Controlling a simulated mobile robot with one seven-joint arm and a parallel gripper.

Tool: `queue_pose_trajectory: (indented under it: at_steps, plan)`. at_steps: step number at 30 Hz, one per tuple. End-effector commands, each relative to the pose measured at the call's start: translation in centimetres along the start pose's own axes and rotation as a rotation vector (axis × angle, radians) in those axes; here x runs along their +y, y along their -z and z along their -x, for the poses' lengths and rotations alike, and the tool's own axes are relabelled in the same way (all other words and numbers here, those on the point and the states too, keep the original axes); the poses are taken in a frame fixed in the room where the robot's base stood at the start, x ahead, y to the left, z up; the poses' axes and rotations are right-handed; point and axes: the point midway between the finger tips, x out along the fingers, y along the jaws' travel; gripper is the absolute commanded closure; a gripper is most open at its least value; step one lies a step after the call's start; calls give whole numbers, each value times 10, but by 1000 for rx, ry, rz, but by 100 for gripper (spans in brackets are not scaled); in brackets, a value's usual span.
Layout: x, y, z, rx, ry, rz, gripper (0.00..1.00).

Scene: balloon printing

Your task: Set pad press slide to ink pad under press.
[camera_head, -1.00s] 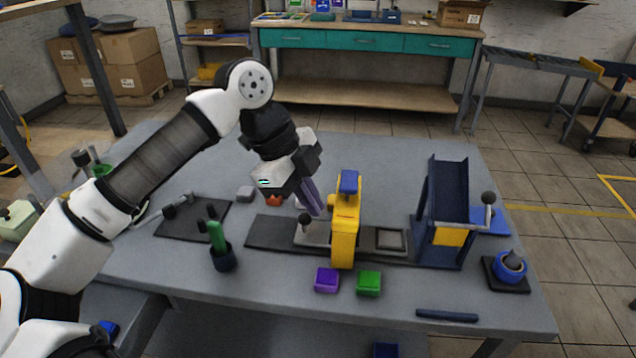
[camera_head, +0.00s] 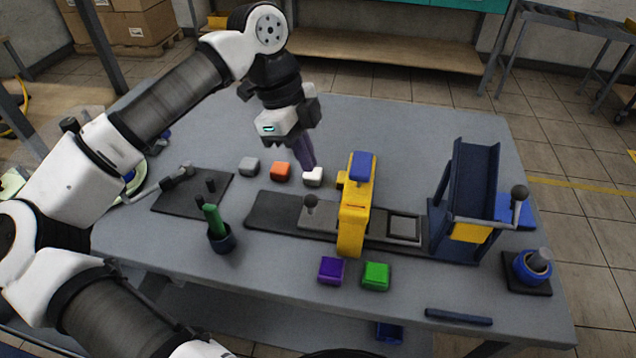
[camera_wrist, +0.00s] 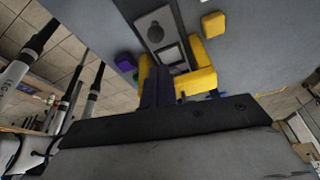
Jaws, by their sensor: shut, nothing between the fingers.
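The pad press (camera_head: 356,205) is yellow with a blue top and stands over a dark base strip (camera_head: 268,215). The slide is a grey plate (camera_head: 322,218) with an upright dark knob (camera_head: 310,203), left of the press. A framed grey square (camera_head: 404,228) lies right of the press; I cannot tell whether it is the ink pad. My gripper (camera_head: 309,166) is shut and empty, above and behind the knob, apart from it. The wrist view shows the shut fingers (camera_wrist: 158,88), yellow press parts (camera_wrist: 203,70) and a grey plate (camera_wrist: 154,24). What lies under the press is hidden.
Purple (camera_head: 331,270) and green (camera_head: 376,276) blocks lie in front. A tall blue stand (camera_head: 470,195) is at right, a dark cup (camera_head: 222,238) at left. The table's back middle is clear.

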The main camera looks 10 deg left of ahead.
Motion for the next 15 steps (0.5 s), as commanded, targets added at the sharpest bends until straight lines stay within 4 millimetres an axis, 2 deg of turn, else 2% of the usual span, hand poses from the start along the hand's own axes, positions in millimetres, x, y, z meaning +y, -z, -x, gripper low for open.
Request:
queue_pose_trajectory:
  at_steps: [9,15]
  plan:
    - [0,-1,-58,3,-1,-3,100]
    - [0,-1,-86,3,-1,-2,100]
